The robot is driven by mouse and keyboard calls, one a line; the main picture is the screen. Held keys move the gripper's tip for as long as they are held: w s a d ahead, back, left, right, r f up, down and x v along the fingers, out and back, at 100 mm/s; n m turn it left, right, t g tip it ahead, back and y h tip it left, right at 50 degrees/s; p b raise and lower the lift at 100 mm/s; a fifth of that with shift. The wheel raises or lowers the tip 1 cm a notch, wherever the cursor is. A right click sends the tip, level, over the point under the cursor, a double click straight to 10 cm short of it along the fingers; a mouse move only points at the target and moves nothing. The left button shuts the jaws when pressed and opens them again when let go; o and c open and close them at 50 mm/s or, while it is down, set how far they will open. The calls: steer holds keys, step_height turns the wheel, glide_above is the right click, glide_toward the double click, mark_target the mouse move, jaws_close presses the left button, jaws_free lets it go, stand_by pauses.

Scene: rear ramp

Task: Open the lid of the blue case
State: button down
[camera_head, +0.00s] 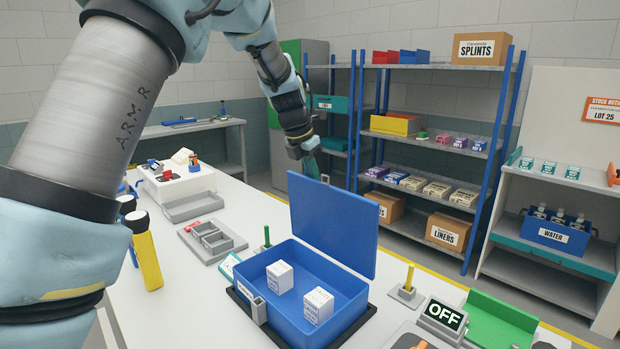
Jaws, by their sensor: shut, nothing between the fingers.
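The blue case (332,313) sits on the white table in the head view, on a dark base. Its blue lid (333,222) stands upright at the back edge, so the case is open. Two white boxes with printed text, a left one (280,277) and a right one (318,305), are inside the case. My gripper (312,168) is above and behind the lid's upper left corner, apparently apart from it. Its fingers are small and partly dark in this view; they are shut and hold nothing.
A grey divided tray (212,240) and a yellow bottle (147,262) stand left of the case. A yellow peg in a holder (408,283), an OFF sign (444,315) and a green tray (500,318) are at the right. Shelves (440,125) stand behind the table.

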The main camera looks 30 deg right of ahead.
steer(key=shift+d+f, duration=0.2)
steer(key=shift+d, duration=0.1)
stand_by(0.4)
steer(key=w+b+v, duration=0.1)
steer(key=b+v, duration=0.2)
steer(key=v, duration=0.8)
steer(key=w+a+f+m+y+b, duration=0.1)
steer(key=a+f+m, duration=0.45)
steer(key=a, duration=0.55)
steer(key=w+a+f+m+y, duration=0.1)
steer(key=a+f+m, duration=0.4)
steer(key=a, duration=0.6)
steer(key=s+a+f+m+y, duration=0.1)
steer(key=s+a+f+m, duration=0.4)
steer(key=a, duration=0.4)
steer(key=s+a+f+m+y+b, duration=0.1)
steer(key=s+a+f+m, duration=0.5)
steer(key=a, duration=0.4)
steer(key=s+f, duration=0.1)
steer(key=s, duration=0.1)
steer(key=shift+s+a, duration=0.25)
steer(key=shift+s, duration=0.15)
